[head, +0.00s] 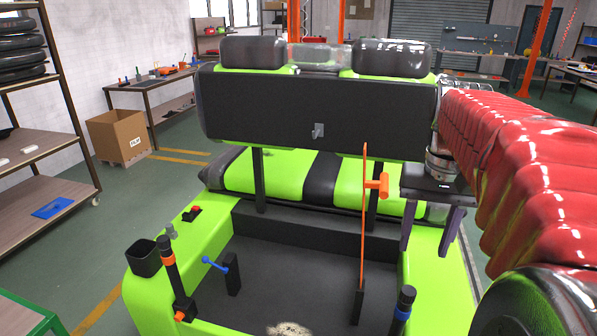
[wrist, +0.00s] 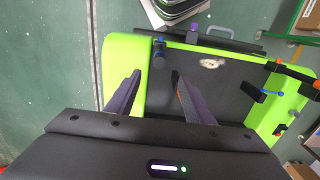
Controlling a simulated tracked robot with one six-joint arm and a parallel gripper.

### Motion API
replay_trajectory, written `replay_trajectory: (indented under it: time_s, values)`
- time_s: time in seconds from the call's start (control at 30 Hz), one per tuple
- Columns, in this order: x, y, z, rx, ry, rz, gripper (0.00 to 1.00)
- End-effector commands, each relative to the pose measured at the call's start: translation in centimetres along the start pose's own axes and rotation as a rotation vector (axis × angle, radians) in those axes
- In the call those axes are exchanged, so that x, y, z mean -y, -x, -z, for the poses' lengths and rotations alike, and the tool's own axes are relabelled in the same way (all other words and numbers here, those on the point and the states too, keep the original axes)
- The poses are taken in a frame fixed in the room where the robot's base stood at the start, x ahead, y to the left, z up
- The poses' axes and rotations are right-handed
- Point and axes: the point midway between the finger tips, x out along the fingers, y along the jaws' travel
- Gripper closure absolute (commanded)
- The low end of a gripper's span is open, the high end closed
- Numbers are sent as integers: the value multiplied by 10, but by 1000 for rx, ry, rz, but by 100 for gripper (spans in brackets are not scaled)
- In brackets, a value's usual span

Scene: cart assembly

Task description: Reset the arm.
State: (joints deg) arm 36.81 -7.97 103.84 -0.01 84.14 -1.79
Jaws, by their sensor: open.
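My gripper (head: 426,240) hangs at the right of the head view, at the end of my red-sleeved arm. Its two dark fingers point down and are apart, with nothing between them. It is in front of the right end of the cart's green and black seat (head: 262,170), over the cart's green right side panel (head: 436,285). In the wrist view my open gripper (wrist: 158,80) shows above the green rim (wrist: 118,65) and the dark cart floor (wrist: 222,90). Whether it touches the cart cannot be told.
An orange lever (head: 364,220) stands left of my gripper. A blue-knobbed lever (head: 215,264) and a black post with orange rings (head: 171,265) stand at the cart's left. A shelf rack (head: 40,150) and cardboard box (head: 118,135) are farther left. Green floor is open between rack and cart.

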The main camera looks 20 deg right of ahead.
Motion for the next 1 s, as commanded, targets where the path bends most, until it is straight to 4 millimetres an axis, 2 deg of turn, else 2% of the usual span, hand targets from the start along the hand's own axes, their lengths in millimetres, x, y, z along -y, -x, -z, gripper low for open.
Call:
replay_trajectory:
  time_s: [0.27,0.47,0.77,1.0]
  values:
    - [0,-3,10,-38,-5,-1,52]
    - [4,-31,10,-91,-2,-2,52]
    - [52,-58,-22,-220,116,11,52]
    - [99,-76,-65,-326,263,43,52]
